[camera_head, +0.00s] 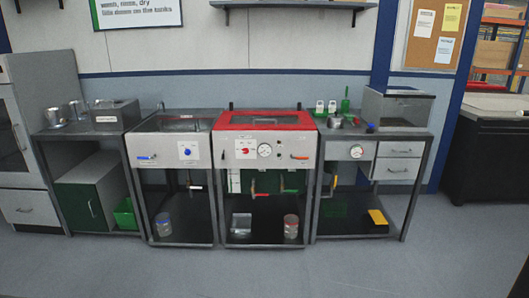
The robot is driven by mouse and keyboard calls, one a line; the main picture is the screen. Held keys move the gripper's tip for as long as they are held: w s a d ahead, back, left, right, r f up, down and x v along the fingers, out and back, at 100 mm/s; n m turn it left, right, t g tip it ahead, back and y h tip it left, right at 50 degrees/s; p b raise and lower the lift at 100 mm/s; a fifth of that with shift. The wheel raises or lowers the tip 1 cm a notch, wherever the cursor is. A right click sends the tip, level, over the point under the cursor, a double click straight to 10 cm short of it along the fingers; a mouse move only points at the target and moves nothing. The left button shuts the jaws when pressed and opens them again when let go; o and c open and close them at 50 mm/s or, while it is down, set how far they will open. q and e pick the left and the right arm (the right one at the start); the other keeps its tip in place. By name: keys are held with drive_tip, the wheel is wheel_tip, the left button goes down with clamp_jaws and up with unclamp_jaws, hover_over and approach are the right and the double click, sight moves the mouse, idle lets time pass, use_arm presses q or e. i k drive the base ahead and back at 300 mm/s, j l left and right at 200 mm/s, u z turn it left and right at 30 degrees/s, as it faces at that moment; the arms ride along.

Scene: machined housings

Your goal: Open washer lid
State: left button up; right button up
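Two washer-like units stand side by side in the middle of the bench row. The red-topped unit (263,149) has a red-framed lid (264,118) with a dark window; the lid appears to lie flat and closed. Its front carries a red-marked dial, a round gauge and an orange-red handle. To its left is a grey unit (147,150) with a blue knob and a dark flat top (178,124). I cannot tell which unit the task calls the washer. Neither of my grippers is in view.
A grey bench with a green cabinet (83,205) stands left, a bench with drawers (399,150) right. A clear-walled box (396,107) sits on the right bench. A dark cabinet (488,150) stands far right. A wall shelf (293,4) hangs above. The floor (230,272) in front is clear.

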sight(223, 123)
drive_tip(key=i+j, duration=0.1)
drive_tip(key=i, duration=1.85)
